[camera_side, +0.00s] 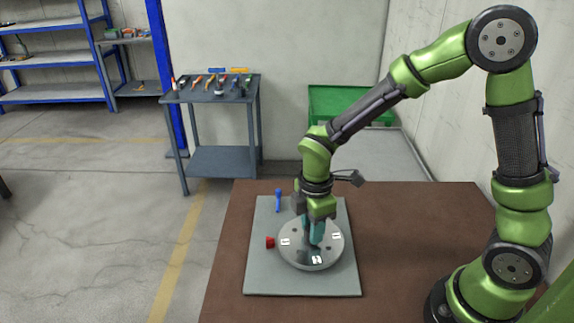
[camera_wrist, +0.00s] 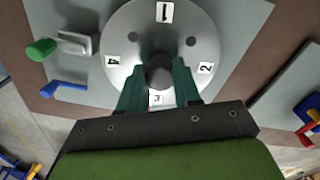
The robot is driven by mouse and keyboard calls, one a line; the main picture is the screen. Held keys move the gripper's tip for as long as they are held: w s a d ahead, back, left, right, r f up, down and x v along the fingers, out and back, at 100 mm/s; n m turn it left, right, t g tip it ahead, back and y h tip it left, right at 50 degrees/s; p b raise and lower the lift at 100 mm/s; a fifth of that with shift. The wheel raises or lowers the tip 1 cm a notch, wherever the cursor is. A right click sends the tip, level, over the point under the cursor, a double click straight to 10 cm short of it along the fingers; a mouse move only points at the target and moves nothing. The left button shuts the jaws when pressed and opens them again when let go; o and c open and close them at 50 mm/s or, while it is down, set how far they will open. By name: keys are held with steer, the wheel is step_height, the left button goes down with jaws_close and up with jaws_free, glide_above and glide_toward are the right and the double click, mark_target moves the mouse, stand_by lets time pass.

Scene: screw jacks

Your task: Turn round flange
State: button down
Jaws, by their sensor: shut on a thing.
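The round flange (camera_side: 327,255) is a light grey disc on a grey plate (camera_side: 258,283). In the wrist view the flange (camera_wrist: 140,35) carries white labels numbered 1, 2, 3 and 4 and has dark holes in its face. A grey round knob (camera_wrist: 158,70) stands at its centre. My gripper (camera_side: 313,236) points down over the flange. Its two teal fingers (camera_wrist: 159,84) are shut on the knob, one on each side. In the wrist view, label 3 (camera_wrist: 156,99) shows between the fingers. The fingers hide part of the flange.
A red knob (camera_side: 270,242) sits at the flange's left, and a blue lever (camera_side: 278,200) stands behind it. The wrist view shows a green knob (camera_wrist: 41,49) on a grey bracket (camera_wrist: 79,42) beside the flange. The brown tabletop (camera_side: 420,250) is clear to the right.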

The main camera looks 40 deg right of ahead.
steer(key=m, duration=0.5)
steer(key=shift+r+m, duration=0.1)
steer(key=shift+m, duration=0.3)
steer(key=m, duration=0.9)
steer(key=shift+m, duration=0.4)
steer(key=m, duration=0.4)
steer(key=shift+a+m, duration=0.1)
steer(key=shift+m, duration=0.2)
steer(key=m, duration=0.4)
steer(key=shift+m, duration=0.3)
steer(key=m, duration=0.9)
steer(key=shift+m, duration=1.9)
